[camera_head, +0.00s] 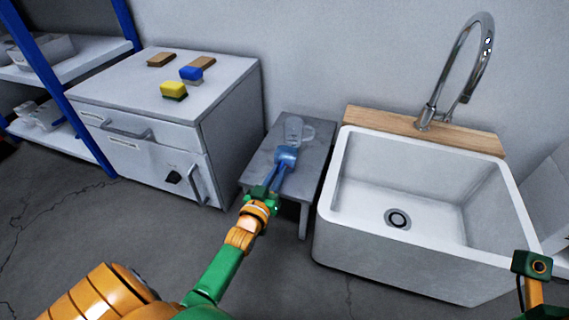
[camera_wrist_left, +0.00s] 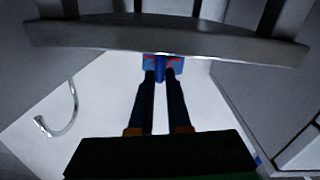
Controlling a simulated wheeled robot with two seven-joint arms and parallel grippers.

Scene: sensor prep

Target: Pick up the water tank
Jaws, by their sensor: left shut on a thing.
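The water tank (camera_head: 295,130) looks like a clear, see-through vessel with a blue part (camera_head: 286,154) at its near end. It is on or just above the small grey table (camera_head: 262,170), between the cabinet and the sink. My left gripper (camera_head: 281,165) reaches in from the front, with its long blue fingers shut on the blue part. In the left wrist view the two fingers (camera_wrist_left: 164,72) run close together to a blue part with red marks (camera_wrist_left: 162,62). Most of the tank is hidden there. My right gripper's fingers do not show.
A white sink (camera_head: 350,235) with a tall curved tap (camera_head: 470,60) stands right of the table. A grey cabinet (camera_head: 225,110) on the left carries blue and yellow sponges (camera_head: 174,90) and brown blocks (camera_head: 160,59). A blue-framed shelf (camera_head: 90,60) stands far left.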

